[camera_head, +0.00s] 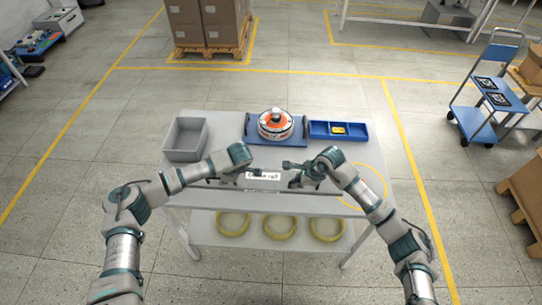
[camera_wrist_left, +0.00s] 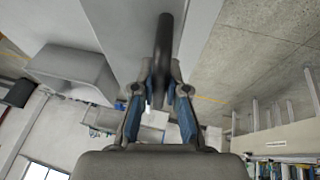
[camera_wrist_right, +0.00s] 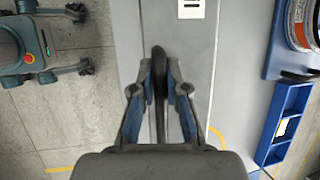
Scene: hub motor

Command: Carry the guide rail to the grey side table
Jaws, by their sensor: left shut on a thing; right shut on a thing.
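The guide rail (camera_head: 264,187) looks like a long grey bar with a white label, lying across in front of me at the near side of the workbench. My left gripper (camera_head: 238,179) is shut on a dark handle-like part of it, left of the label. My right gripper (camera_head: 296,180) is shut on a similar part, right of the label. Both dark parts show between the fingers in the wrist views. Whether the rail touches the bench or hangs just above it, I cannot tell. I cannot make out a separate grey side table.
On the workbench (camera_head: 225,130) stand a grey bin (camera_head: 185,139), an orange-and-white motor (camera_head: 276,124) on a blue base and a blue tray (camera_head: 338,131). Yellow rings (camera_head: 279,229) lie on the lower shelf. A blue cart (camera_head: 490,95) stands right; floor around the bench is open.

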